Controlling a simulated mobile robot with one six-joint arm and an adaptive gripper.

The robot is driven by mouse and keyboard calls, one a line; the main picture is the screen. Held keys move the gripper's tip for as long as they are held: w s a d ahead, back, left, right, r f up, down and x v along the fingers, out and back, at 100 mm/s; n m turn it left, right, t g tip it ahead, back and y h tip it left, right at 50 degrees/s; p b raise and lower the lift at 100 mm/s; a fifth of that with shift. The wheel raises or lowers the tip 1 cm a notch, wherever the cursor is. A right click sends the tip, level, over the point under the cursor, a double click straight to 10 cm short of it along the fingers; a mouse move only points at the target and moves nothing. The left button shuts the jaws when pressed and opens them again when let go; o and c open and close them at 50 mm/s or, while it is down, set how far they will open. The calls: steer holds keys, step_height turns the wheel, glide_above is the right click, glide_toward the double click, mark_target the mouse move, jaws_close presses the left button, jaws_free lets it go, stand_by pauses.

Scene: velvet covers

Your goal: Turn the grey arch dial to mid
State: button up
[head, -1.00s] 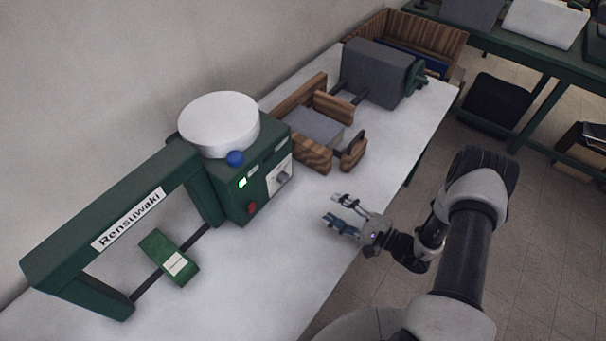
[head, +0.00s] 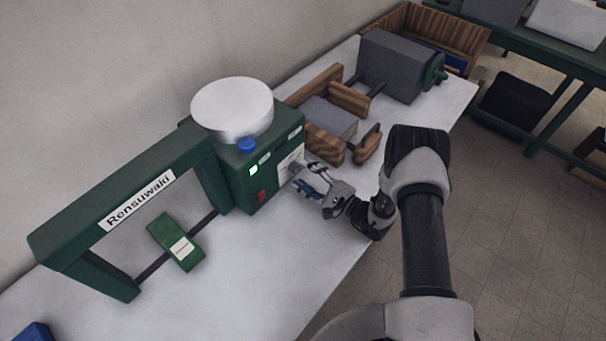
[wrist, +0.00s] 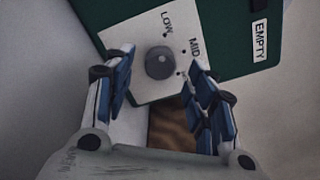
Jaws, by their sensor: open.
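The green machine (head: 236,180) carries a pale dial plate, seen close in the wrist view (wrist: 140,36), marked LOW and MID. A round grey dial (wrist: 159,62) sits on that plate; I cannot clearly tell where it points. LOW is above it and MID to its upper right; a further mark is partly hidden by the right finger. My gripper (wrist: 157,68) is open, with a blue-padded finger on each side of the dial and visible gaps between. In the head view my gripper (head: 301,178) is at the machine's front and mostly hides the dial.
The machine also has a white round top (head: 232,104), a blue button (head: 246,145), a red switch (head: 262,196) and an EMPTY label (wrist: 260,40). A wooden frame with a grey block (head: 330,118) stands just right of it. The bench front (head: 270,275) is clear.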

steer(key=shift+x, duration=0.8)
steer(key=shift+c, duration=0.2)
steer(key=c, duration=1)
steer(key=shift+c, duration=0.2)
steer(key=shift+m, duration=0.3)
steer(key=m+b, duration=0.2)
steer(key=m, duration=0.2)
steer(key=shift+f+m, duration=0.1)
steer(key=shift+m, duration=0.3)
steer(key=m+b, duration=0.1)
steer(key=m, duration=0.5)
steer(key=shift+m, duration=0.3)
